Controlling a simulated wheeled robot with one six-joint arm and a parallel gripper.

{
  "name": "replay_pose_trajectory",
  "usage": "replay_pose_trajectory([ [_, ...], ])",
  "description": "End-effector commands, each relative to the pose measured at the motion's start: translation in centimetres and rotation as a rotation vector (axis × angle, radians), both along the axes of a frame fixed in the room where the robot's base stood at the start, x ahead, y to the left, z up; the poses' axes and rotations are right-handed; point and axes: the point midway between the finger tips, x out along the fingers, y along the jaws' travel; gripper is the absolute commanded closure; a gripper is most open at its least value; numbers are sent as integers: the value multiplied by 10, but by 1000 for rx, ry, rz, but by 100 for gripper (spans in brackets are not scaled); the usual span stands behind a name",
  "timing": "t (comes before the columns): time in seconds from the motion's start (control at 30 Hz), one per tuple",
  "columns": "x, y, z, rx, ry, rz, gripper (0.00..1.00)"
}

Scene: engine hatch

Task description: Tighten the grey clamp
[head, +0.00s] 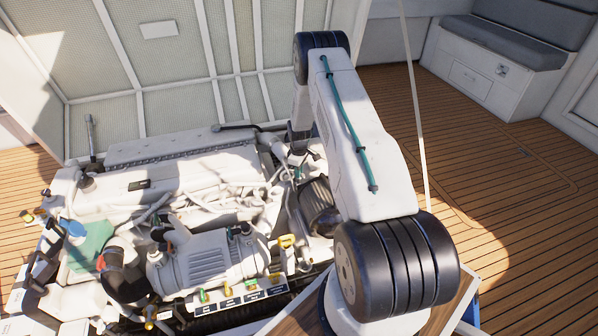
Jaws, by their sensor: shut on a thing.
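My arm rises at the right of the head view, bends at the top, and its far part comes down behind my own upper link to the engine's right back side. My gripper (309,157) is low at the end of it, small and partly hidden by the arm. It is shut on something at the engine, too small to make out. Pale pipes and a grey hose (279,152) run close to the left of it. I cannot pick out the grey clamp for certain among these parts.
The white engine (165,190) fills the open hatch. The raised hatch lid (160,60) stands behind. Wooden deck (500,150) is clear at right.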

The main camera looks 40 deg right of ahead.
Motion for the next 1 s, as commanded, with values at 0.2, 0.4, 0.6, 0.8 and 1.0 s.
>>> replay_pose_trajectory([
  [0.2,0,0,0,0,0,-197,100],
  [0.4,0,0,0,0,0,-387,100],
  [0.6,0,0,0,0,0,-564,100],
  [0.8,0,0,0,0,0,-708,100],
  [1.0,0,0,0,0,0,-805,100],
])
